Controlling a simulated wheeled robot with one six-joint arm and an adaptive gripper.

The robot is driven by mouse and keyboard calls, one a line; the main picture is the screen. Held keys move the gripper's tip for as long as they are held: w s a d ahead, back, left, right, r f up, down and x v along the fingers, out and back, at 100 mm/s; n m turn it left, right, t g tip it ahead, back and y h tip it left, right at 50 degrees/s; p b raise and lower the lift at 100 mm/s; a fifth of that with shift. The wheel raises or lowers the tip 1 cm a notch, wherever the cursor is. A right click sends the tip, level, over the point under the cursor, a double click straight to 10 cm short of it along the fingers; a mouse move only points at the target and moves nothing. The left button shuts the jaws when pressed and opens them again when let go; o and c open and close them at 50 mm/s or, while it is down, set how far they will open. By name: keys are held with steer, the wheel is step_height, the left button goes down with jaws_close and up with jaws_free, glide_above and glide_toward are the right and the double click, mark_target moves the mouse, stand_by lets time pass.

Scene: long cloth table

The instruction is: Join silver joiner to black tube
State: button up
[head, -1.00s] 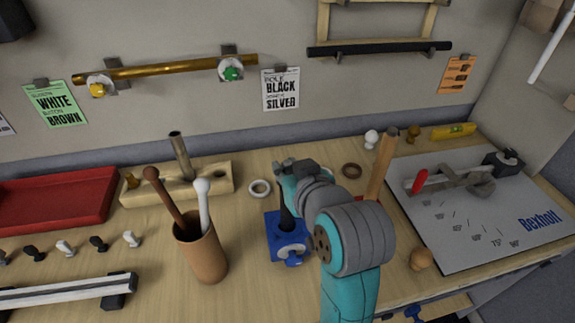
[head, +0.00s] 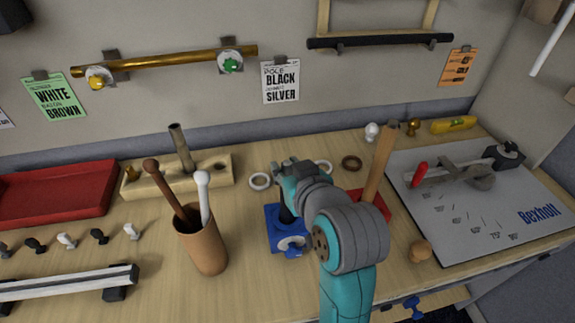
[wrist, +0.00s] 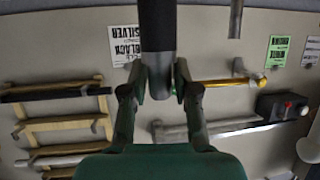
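The black tube (head: 286,215) stands upright in the blue clamp (head: 275,240) on the table. My gripper (head: 290,172) is at the tube's upper end, mostly hidden by my own arm in the head view. In the wrist view the dark tube (wrist: 157,22) runs down between my gripper's fingers (wrist: 159,78). A short grey piece, seemingly the silver joiner (wrist: 158,72), lies in line with the tube with a finger close on each side. My gripper looks shut on it. How far the joiner sits on the tube cannot be told.
A wooden block (head: 215,180) with a grey tube stands to the left, behind a brown cup (head: 203,245) with two sticks. Pale rings (head: 260,181) lie beside my gripper. A wooden post (head: 381,160) and grey board (head: 455,225) are to the right.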

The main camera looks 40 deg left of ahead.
steer(key=shift+o, duration=0.9)
steer(key=v, duration=0.7)
steer(key=shift+d, duration=0.2)
steer(key=shift+s, duration=0.15)
